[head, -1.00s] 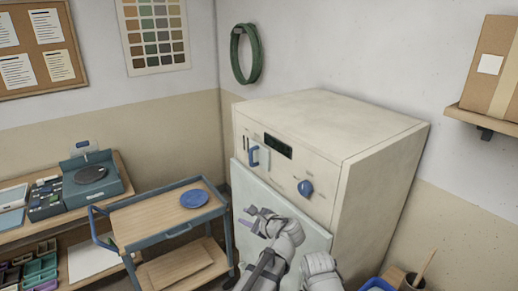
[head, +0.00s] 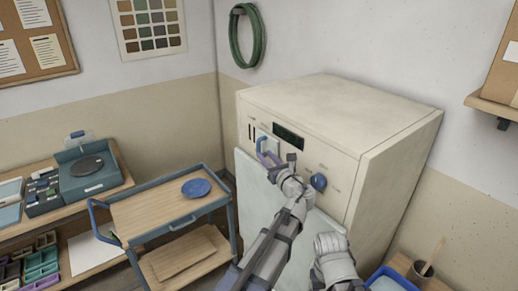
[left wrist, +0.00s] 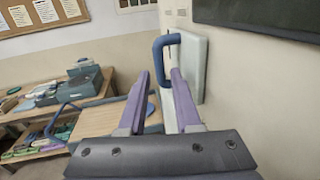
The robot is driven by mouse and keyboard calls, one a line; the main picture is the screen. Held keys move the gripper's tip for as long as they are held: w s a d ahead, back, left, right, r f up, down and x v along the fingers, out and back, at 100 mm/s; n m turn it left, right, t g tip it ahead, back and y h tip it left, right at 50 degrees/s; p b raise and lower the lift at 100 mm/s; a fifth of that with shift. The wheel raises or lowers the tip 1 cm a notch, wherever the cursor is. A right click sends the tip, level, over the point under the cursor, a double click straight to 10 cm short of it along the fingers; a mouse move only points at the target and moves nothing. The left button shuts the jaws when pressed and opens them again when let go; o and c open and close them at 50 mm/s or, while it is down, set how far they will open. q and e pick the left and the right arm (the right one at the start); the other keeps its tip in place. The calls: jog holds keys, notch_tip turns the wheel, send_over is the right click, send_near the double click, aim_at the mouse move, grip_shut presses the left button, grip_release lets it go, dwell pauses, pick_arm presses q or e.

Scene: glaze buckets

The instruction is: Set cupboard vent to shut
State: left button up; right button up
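The cream cupboard (head: 345,125) stands against the wall, with a panel across the top of its front. The panel has a pale plate with a blue handle (head: 262,142), a dark display (head: 288,137) and a blue round knob (head: 319,182). I cannot read which of these is the vent control. My left gripper (head: 277,156) is in front of the panel, near the blue handle. In the left wrist view its purple fingers are apart, and the blue handle (left wrist: 158,52) shows between and just beyond their tips. No grip shows.
A trolley (head: 165,210) with a blue plate (head: 196,188) stands left of the cupboard. A bench with a scale (head: 88,170) is farther left. A shelf (head: 495,107) juts out at right. A blue tray (head: 392,284) and a pot are at lower right.

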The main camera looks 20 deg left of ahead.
aim_at(259, 149)
pick_arm(q)
jog(key=x, duration=0.6)
jog(key=shift+w+a, duration=0.2)
jog(key=shift+c, duration=0.2)
grip_shut()
dwell(1.0)
